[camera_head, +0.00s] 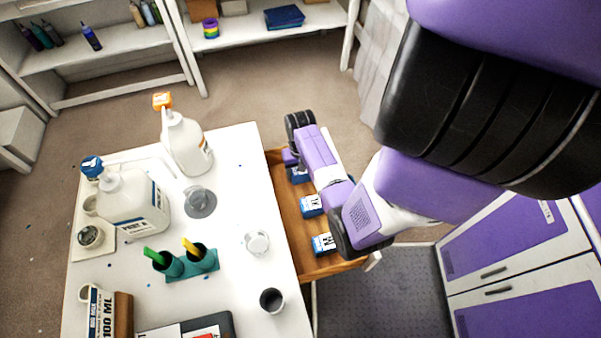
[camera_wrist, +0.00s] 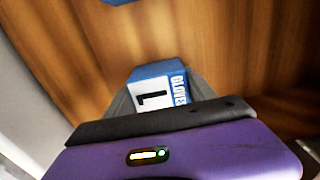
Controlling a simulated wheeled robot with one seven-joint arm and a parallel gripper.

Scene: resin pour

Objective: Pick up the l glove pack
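The L glove pack (camera_wrist: 152,92) is a small blue and white box with a black L and the word GLOVES, in the wrist view. The grey fingers of my gripper (camera_wrist: 160,86) lie along both sides of it; whether they press on it cannot be seen. In the head view my gripper (camera_head: 291,157) reaches down into the far end of a wooden drawer (camera_head: 330,267). A blue pack (camera_head: 299,175) shows partly there, mostly hidden by my arm.
Two more blue and white packs, a middle one (camera_head: 311,206) and a near one (camera_head: 323,244), lie in the drawer. The white table (camera_head: 225,258) beside it holds bottles, cups and a green holder (camera_head: 192,264). Purple-fronted cabinets (camera_head: 510,243) stand at right.

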